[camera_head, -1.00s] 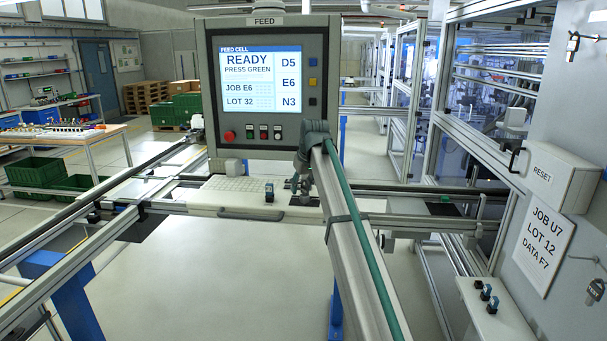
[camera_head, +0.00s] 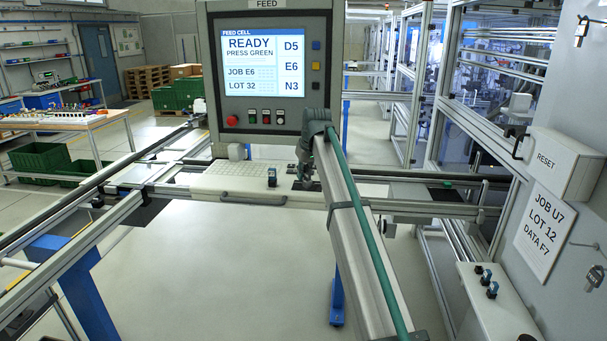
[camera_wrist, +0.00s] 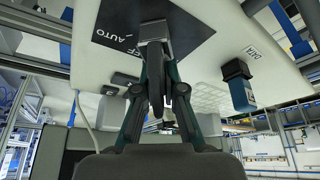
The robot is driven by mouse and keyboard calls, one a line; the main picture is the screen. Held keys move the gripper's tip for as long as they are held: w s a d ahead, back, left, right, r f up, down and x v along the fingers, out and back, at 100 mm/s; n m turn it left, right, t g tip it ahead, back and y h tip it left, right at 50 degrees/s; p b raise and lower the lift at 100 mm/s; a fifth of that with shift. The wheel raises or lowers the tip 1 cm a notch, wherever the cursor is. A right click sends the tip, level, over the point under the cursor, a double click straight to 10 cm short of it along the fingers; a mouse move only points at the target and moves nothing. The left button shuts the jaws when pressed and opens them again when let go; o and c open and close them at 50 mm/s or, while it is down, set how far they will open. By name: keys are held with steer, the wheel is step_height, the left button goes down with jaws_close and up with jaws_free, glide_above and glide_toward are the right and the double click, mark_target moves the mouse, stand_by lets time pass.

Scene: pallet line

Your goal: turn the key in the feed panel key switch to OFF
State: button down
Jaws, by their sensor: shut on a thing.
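My gripper (camera_wrist: 154,42) is shut at the black switch plate (camera_wrist: 115,28) in the wrist view. Its fingertips meet over the switch and hide most of the key, so I cannot tell which way the key points. The lettering AUTO and part of another word, likely OFF, show on the plate left of the fingertips. In the head view my gripper (camera_head: 304,180) reaches down to the dark plate on the white feed panel (camera_head: 235,185), below the FEED screen. My own arm covers part of that spot.
A blue-and-black plug (camera_wrist: 240,85) stands beside the DATA label, to the right of my gripper in the wrist view; it also shows in the head view (camera_head: 272,177). The FEED screen housing (camera_head: 213,75) reads READY, PRESS GREEN. A RESET box (camera_head: 560,165) is at right.

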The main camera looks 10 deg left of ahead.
steer(key=n, duration=0.2)
steer(key=n+g+y, duration=0.1)
steer(key=n, duration=0.2)
steer(key=shift+s+a+n, duration=0.3)
steer(key=shift+s, duration=0.1)
steer(key=n+g, duration=0.1)
steer(key=n, duration=0.1)
steer(key=s+n+g+y, duration=0.1)
steer(key=n, duration=0.1)
steer(key=shift+a+f, duration=0.1)
steer(key=shift+a, duration=0.05)
steer(key=c, duration=0.7)
jaws_free()
steer(key=shift+r, duration=0.2)
steer(key=shift+r+p, duration=1.35)
steer(key=shift+r, duration=2.05)
steer(key=shift+f, duration=0.1)
